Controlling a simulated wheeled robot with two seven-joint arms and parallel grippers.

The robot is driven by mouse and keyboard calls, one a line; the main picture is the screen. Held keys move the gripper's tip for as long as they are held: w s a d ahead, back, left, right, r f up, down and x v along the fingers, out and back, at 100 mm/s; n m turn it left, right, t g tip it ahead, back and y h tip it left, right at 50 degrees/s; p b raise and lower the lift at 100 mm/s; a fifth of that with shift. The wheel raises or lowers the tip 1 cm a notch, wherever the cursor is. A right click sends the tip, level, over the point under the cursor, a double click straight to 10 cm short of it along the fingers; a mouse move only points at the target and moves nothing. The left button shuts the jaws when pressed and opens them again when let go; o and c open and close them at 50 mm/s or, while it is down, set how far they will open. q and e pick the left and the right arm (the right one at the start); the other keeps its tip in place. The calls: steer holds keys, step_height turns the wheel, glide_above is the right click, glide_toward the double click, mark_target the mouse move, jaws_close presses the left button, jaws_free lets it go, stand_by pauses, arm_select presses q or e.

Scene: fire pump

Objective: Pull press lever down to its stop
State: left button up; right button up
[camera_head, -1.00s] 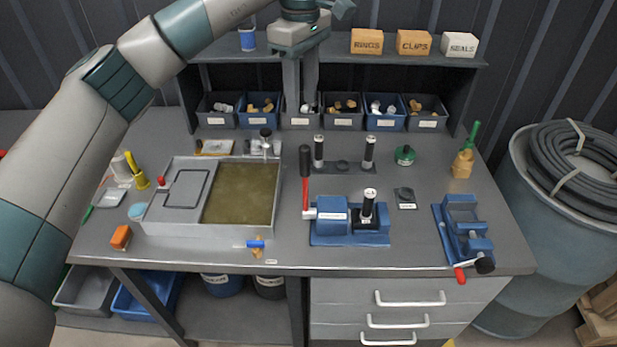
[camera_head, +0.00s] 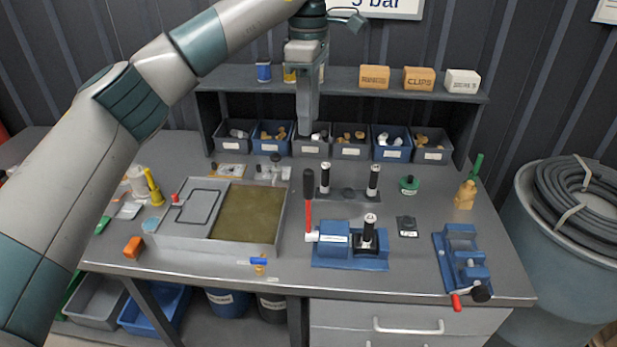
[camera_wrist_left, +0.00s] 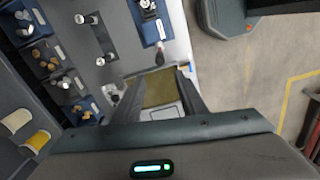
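The press lever (camera_head: 308,212) is a red rod with a black grip, standing upright at the left end of the blue press (camera_head: 350,258) on the bench. A black-topped cylinder (camera_head: 369,236) stands in the press. My left gripper (camera_head: 308,130) hangs fingers-down above the back of the bench, above and behind the lever and apart from it. In the head view its fingers overlap edge-on. In the left wrist view the fingers (camera_wrist_left: 160,76) are spread with nothing between them; the press (camera_wrist_left: 152,30) shows beyond the tips. My right gripper is not in view.
A grey tray with an olive surface (camera_head: 284,232) lies left of the press. Black cylinders stand on a rack (camera_head: 348,195) behind it. A blue vise (camera_head: 462,258) is at the right. Parts bins (camera_head: 352,150) and a shelf (camera_head: 345,75) line the back.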

mark_target(308, 170)
arm_select(q)
step_height(308, 170, down, 16)
steer(key=p, duration=0.6)
steer(key=shift+f+p, duration=0.25)
steer(key=shift+p, duration=0.1)
steer(key=shift+w+f, duration=0.1)
steer(key=shift+c, duration=0.7)
jaws_close()
